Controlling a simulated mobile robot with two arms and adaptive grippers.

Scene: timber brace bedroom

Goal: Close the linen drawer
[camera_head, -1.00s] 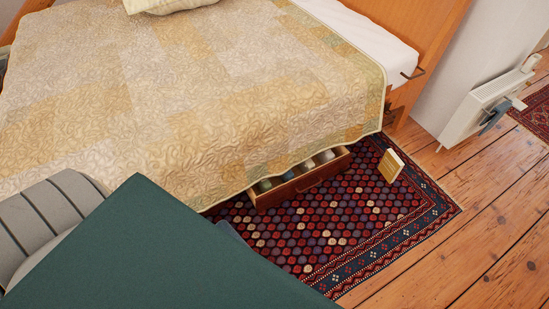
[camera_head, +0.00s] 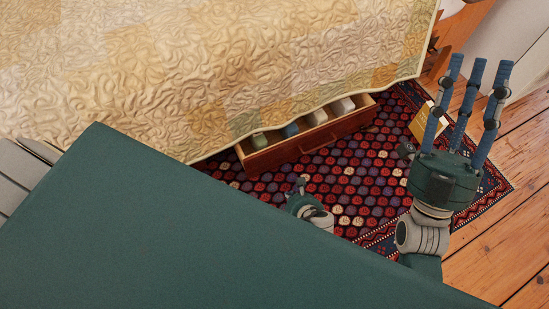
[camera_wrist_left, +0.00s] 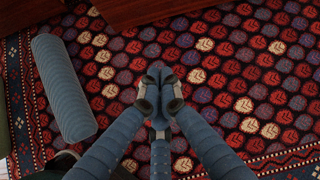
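The linen drawer (camera_head: 300,150) is brown wood and pulled out from under the bed's quilt, its front facing the rug. Green, blue and white rolls show inside it. A dark wooden edge of it shows at the top of the left wrist view (camera_wrist_left: 150,8). My left gripper (camera_head: 301,185) is low over the rug, in front of the drawer and apart from it; its lower part is hidden. In the left wrist view its fingertips (camera_wrist_left: 158,80) meet with nothing between them. My right gripper (camera_head: 478,75) has its blue fingers spread, pointing up, empty, right of the drawer.
The quilt (camera_head: 240,60) hangs over the drawer's back part. A patterned rug (camera_head: 350,190) lies before the drawer. A small yellowish block (camera_head: 420,122) stands behind my right fingers. A blue-grey ribbed roll (camera_wrist_left: 62,88) lies left of my left gripper. Floorboards (camera_head: 510,240) are clear at right.

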